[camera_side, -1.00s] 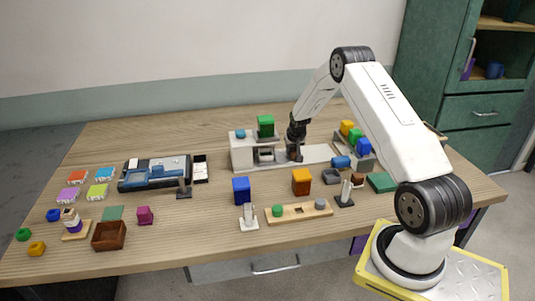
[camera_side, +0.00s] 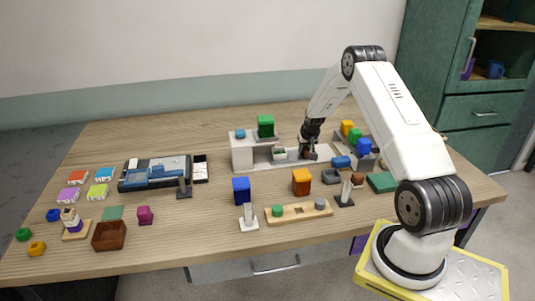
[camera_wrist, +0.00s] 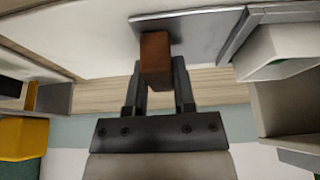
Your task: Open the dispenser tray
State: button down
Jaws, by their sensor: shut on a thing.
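The dispenser (camera_side: 242,152) is a pale grey housing with a green block on top, on a long base, at the back middle of the table in the side view. Its small tray (camera_side: 279,154) stands out to the right of the housing, with something green inside. The tray (camera_wrist: 272,50) also shows at the upper right of the wrist view. My gripper (camera_side: 309,152) is right of the tray, low over the base. In the wrist view my gripper (camera_wrist: 158,95) is shut on a brown block-shaped handle (camera_wrist: 155,52), which stands against a grey plate (camera_wrist: 205,28).
A blue cylinder (camera_side: 341,162) lies close right of my gripper, beside a grey bin (camera_side: 363,157) of coloured blocks. An orange block (camera_side: 301,181) and a blue block (camera_side: 241,190) stand in front. A blue device (camera_side: 155,172) lies left. Open table lies behind the dispenser.

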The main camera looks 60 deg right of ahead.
aim_at(326, 150)
jog(key=s+d, duration=0.6)
jog(key=d, duration=0.1)
jog(key=shift+s, duration=0.35)
jog(key=shift+c, duration=2.2)
grip_release()
jog(key=shift+a, duration=0.1)
jog(key=shift+r, duration=0.1)
jog(key=v, duration=0.7)
jog(key=shift+r, duration=0.3)
jog(key=shift+s+a, duration=0.1)
